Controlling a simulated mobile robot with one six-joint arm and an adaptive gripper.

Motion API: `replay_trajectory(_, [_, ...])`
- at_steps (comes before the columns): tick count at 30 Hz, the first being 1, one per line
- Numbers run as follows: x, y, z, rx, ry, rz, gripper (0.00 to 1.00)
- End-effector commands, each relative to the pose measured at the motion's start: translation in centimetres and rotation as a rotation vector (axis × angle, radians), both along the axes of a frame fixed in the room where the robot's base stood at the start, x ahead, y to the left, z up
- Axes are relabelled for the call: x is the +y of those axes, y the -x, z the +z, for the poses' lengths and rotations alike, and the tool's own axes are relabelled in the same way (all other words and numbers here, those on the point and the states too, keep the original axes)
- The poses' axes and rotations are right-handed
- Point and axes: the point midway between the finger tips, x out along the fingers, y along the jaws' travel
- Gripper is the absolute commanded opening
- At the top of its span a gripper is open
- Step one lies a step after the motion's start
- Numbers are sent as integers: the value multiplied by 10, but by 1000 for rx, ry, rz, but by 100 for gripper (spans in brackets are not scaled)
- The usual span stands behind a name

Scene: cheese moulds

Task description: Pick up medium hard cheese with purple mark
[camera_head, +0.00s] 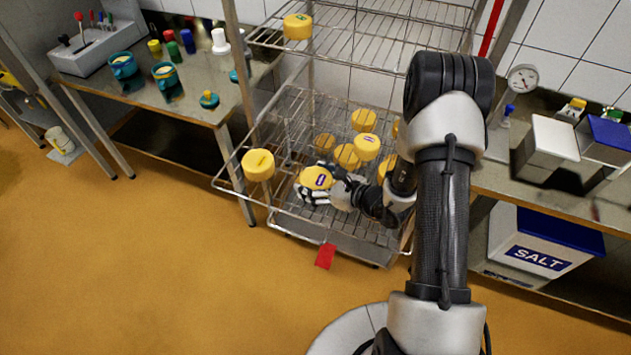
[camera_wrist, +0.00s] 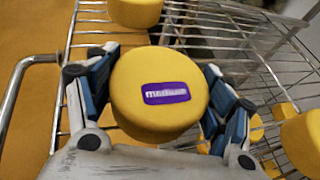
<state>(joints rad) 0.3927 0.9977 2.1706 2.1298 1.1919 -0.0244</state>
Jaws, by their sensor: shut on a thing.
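The cheese with the purple mark (camera_wrist: 158,84) is a yellow round wheel with a purple label on its top. In the wrist view it sits between both fingers of my gripper (camera_wrist: 155,105), which is shut on it. In the head view the same marked cheese (camera_head: 316,178) shows at my gripper (camera_head: 320,190), above the lower part of the wire rack (camera_head: 300,212). I cannot tell whether it still touches the rack. Another cheese with a purple mark (camera_head: 367,147) is on the rack to the right.
A yellow cheese (camera_head: 258,165) stands at the rack's left corner. A red tag (camera_head: 325,256) hangs at the rack's front. Open floor lies to the left.

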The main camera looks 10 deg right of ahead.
Motion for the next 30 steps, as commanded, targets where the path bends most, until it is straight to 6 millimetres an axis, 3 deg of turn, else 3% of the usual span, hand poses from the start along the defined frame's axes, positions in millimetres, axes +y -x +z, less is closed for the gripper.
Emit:
replay_trajectory(8, [0,-1,27,-6,1,1,51])
replay_trajectory(11, [0,-1,48,-7,1,1,51])
replay_trajectory(21, [0,-1,147,-7,3,0,51])
replay_trajectory(30, [0,-1,194,-4,1,0,51])
